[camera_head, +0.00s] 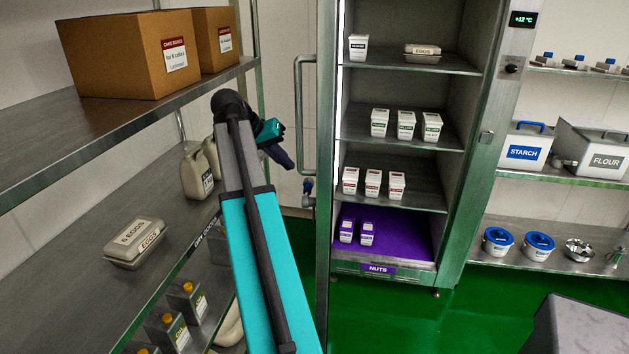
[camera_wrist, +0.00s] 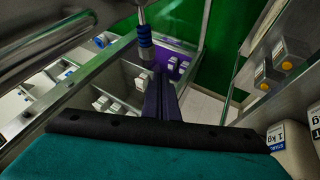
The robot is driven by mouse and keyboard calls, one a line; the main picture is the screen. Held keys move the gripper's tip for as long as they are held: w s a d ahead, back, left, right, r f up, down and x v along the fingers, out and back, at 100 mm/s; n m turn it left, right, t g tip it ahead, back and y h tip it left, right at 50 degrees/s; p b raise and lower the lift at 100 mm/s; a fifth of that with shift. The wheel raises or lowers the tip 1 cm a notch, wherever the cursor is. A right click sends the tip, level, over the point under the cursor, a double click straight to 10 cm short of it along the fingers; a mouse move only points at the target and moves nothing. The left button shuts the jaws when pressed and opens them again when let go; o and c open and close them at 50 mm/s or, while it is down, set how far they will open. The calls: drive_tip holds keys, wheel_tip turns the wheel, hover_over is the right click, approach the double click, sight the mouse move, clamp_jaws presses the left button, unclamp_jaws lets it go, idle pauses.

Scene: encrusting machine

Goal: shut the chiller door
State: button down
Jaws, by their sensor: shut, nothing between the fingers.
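The chiller (camera_head: 483,135) stands open in the head view, its shelves exposed. Its door (camera_head: 325,120) stands swung out at the left side of the opening, seen nearly edge-on. A long vertical metal handle (camera_head: 298,110) is on the door's left face. My gripper (camera_head: 281,157) is shut and empty, just left of the handle's lower half and apart from it in the picture; the depth gap is hard to tell. In the wrist view, my purple fingers (camera_wrist: 162,100) are together. A blue-collared metal piece (camera_wrist: 145,40) shows just beyond them, and by the handle's lower end in the head view (camera_head: 308,187).
White tubs (camera_head: 406,124) and an egg carton (camera_head: 422,49) sit inside the chiller, with a purple mat (camera_head: 400,235) at the bottom. Left shelves (camera_head: 130,125) hold cardboard boxes, jugs and eggs, close to my arm. Right shelves hold bins (camera_head: 523,150). Green floor before the chiller is clear.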

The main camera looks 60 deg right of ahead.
drive_tip(key=shift+d+f, duration=0.1)
drive_tip(key=shift+f, duration=0.05)
drive_tip(key=s+d+f+p, duration=0.4)
drive_tip(key=s+d+f, duration=0.2)
drive_tip(key=d+f, duration=0.1)
drive_tip(key=shift+f, duration=0.4)
idle(0.5)
